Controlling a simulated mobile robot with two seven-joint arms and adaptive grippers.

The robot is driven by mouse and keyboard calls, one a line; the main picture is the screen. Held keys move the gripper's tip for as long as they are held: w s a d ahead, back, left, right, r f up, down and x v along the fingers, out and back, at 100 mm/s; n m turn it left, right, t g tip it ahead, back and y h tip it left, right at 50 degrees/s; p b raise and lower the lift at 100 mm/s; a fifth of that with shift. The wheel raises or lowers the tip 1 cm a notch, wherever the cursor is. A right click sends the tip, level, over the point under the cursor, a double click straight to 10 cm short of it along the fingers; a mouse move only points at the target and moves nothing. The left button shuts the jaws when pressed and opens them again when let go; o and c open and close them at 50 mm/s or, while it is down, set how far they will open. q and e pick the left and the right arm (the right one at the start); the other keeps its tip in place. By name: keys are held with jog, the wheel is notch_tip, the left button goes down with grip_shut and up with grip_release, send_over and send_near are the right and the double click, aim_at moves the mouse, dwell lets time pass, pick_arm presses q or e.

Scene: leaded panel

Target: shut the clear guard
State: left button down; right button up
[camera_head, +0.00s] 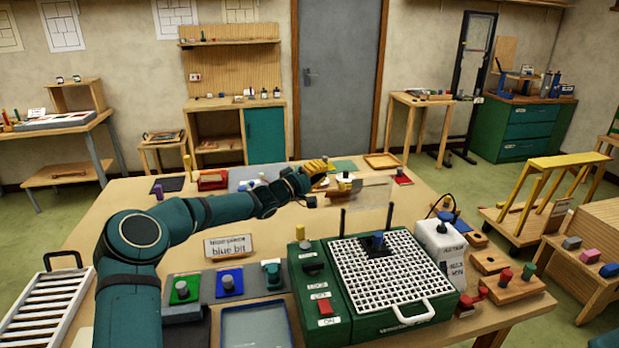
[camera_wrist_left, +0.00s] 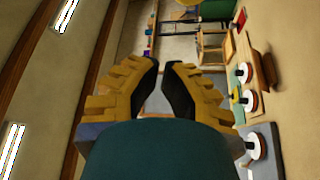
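The clear guard (camera_head: 368,205) is a faint see-through panel. It stands raised at the back of the green machine (camera_head: 325,315), between two dark upright posts. The machine's white grid top (camera_head: 395,285) is uncovered, and a blue-knobbed piece (camera_head: 377,240) stands on it near the back. My left gripper (camera_head: 322,168) is beyond the machine and left of the guard, apart from it as far as I can tell. In the left wrist view its yellow fingers (camera_wrist_left: 161,70) have their tips nearly together with nothing seen between them. My right gripper is not in view.
A card reading "blue bit" (camera_head: 228,247) stands left of the machine, behind a holder with several knobbed pieces (camera_head: 208,287). A blue-rimmed tray (camera_head: 255,332) is at the front. A white container (camera_head: 441,245) stands right of the grid. Small items crowd the table's back.

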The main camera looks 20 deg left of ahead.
pick_arm(q)
jog(key=d, duration=0.3)
jog(key=shift+s+d+f+b, duration=0.35)
jog(key=shift+s+f+b, duration=0.05)
dwell(0.5)
jog(key=shift+s+d+m+h+b, duration=0.3)
jog(key=shift+s+m+b, duration=0.1)
jog(key=shift+m+b, duration=0.15)
